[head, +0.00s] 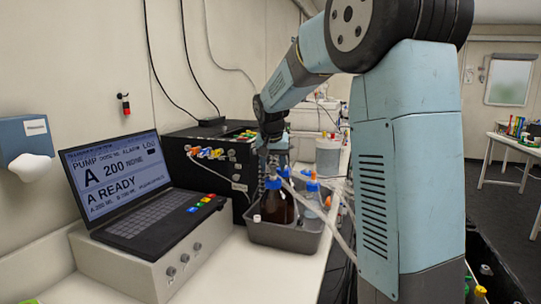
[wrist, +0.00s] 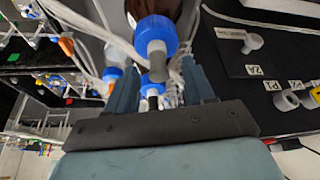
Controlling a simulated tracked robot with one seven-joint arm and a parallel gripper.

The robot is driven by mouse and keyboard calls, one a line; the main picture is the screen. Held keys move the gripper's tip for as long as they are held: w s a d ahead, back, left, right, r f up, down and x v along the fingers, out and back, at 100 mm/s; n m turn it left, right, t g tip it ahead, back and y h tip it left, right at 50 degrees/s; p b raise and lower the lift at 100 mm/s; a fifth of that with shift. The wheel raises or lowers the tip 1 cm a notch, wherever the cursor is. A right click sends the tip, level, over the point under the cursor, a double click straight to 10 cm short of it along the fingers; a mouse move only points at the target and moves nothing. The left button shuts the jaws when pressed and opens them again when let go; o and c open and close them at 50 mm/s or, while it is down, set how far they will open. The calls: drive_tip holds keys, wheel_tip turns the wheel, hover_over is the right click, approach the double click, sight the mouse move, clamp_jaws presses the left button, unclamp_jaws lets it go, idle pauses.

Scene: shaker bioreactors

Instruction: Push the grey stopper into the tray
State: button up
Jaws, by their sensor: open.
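The grey tray (head: 262,234) stands on the white bench in the head view. Inside it are a brown bottle (head: 275,208) with a blue cap and a clear bottle (head: 312,198) with a blue cap. In the wrist view a grey stopper (wrist: 158,68) shows at the end of a white port on a blue cap (wrist: 156,32). My gripper (wrist: 160,88) is open, with one finger on each side below the stopper in the picture. I cannot tell whether either finger touches it. In the head view my gripper is mostly hidden among the tubes above the bottles.
A laptop (head: 137,190) on a pale control box stands left of the tray. A black unit (head: 215,170) with coloured fittings is behind. White tubes (head: 335,215) run around the bottles. In the wrist view a labelled dark panel (wrist: 235,85) with white fittings lies at the right.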

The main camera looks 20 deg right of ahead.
drive_tip(key=shift+x, duration=1)
drive_tip(key=shift+c, duration=0.2)
clamp_jaws()
drive_tip(key=shift+r, duration=1.4)
drive_tip(key=shift+r, duration=1.45)
